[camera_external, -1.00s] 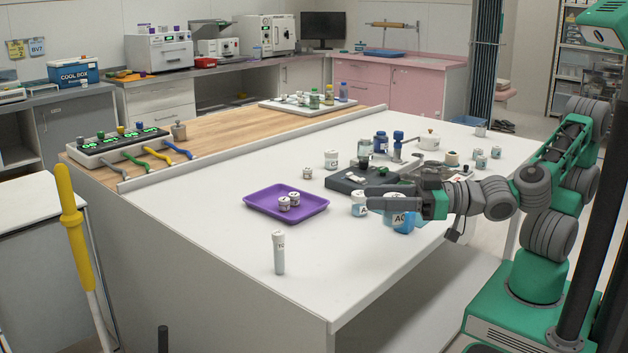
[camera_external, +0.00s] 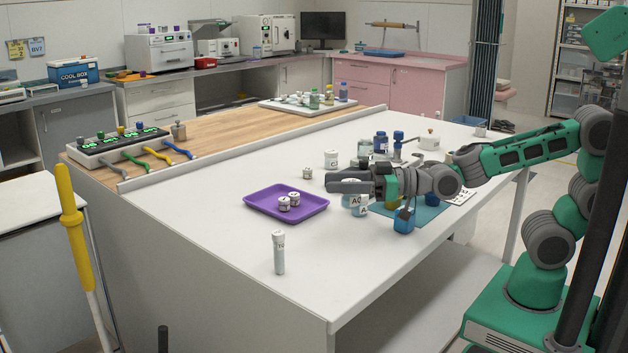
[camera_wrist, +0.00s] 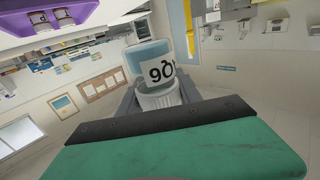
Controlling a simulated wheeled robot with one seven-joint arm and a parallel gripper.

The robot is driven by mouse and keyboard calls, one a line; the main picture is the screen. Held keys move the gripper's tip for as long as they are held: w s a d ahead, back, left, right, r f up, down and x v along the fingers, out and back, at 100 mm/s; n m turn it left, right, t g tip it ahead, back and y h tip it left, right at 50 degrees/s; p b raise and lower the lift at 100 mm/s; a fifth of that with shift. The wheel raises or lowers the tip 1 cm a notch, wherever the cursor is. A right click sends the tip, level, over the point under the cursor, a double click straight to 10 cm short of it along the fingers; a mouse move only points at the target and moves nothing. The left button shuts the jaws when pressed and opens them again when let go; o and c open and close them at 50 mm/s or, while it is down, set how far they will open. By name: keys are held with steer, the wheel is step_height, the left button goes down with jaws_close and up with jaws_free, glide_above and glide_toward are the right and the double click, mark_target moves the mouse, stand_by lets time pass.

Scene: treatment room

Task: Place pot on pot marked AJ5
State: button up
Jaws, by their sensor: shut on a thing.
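My gripper (camera_external: 342,184) reaches in from the right above the white table. In the wrist view, my gripper (camera_wrist: 160,97) is shut on a light blue pot (camera_wrist: 148,57) by its white ridged cap; the label reads like "90", partly hidden. In the external view this held pot (camera_external: 352,202) hangs under the fingers, its label starting with A. Another pale pot (camera_external: 363,210) with a label starting with A overlaps it. I cannot read its whole mark, nor tell whether the two touch.
A purple tray (camera_external: 262,211) with two small pots lies to the left. A capped tube (camera_external: 279,252) stands in front. A blue container (camera_external: 404,221) stands by a teal mat (camera_external: 431,213) under my arm. Several bottles stand behind.

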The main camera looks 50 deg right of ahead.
steer(key=w+d+r+b, duration=0.1)
steer(key=w+d+r, duration=0.1)
steer(key=w+d, duration=0.35)
steer(key=w+d+r, duration=0.2)
steer(key=d, duration=0.6)
step_height(320, 180, down, 7)
steer(key=b, duration=0.1)
steer(key=shift+s+d+y, duration=0.15)
steer(key=shift+y, duration=0.15)
steer(key=shift+f, duration=0.1)
steer(key=shift+f+b, duration=0.15)
steer(key=shift+b, duration=0.25)
steer(key=o, duration=1.4)
steer(key=shift+c, duration=0.2)
